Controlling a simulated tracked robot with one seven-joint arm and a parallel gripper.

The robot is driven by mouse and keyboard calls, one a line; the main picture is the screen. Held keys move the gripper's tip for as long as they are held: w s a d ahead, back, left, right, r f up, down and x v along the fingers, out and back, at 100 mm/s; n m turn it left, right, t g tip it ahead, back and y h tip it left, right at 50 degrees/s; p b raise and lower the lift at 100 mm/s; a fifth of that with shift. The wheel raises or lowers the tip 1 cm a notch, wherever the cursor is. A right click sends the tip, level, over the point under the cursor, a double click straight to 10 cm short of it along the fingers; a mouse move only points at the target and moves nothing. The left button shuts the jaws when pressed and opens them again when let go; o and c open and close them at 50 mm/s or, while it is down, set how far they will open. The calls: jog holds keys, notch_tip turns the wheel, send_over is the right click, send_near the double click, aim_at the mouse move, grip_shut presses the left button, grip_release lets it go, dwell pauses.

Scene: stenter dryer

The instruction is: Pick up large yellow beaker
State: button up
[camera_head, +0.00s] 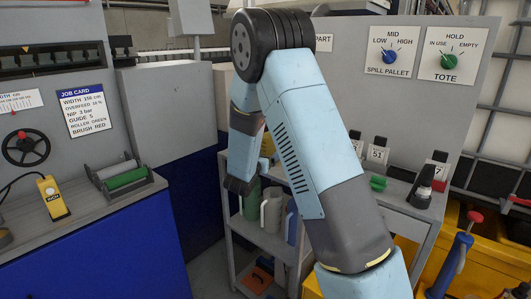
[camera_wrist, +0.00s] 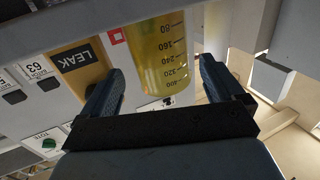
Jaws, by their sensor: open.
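In the wrist view a yellow see-through beaker (camera_wrist: 163,50) with dark volume marks lies between and beyond the fingers of my gripper (camera_wrist: 160,68). The picture seems upside down there, with the higher marks lower in the frame. The jaws are open, with a gap on both sides of the beaker, and I see no contact.
Green (camera_head: 251,200), pale (camera_head: 271,212) and blue (camera_head: 291,222) jugs stand on the rack's shelf (camera_head: 262,238), close to my gripper. A grey-topped blue counter (camera_head: 95,225) stands at left, a grey bench (camera_head: 410,205) at right.

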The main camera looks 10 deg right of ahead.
aim_at(267, 150)
jog(key=shift+x, duration=2.9)
jog(key=shift+c, duration=0.4)
jog(key=c, duration=0.7)
jog(key=shift+o, duration=0.2)
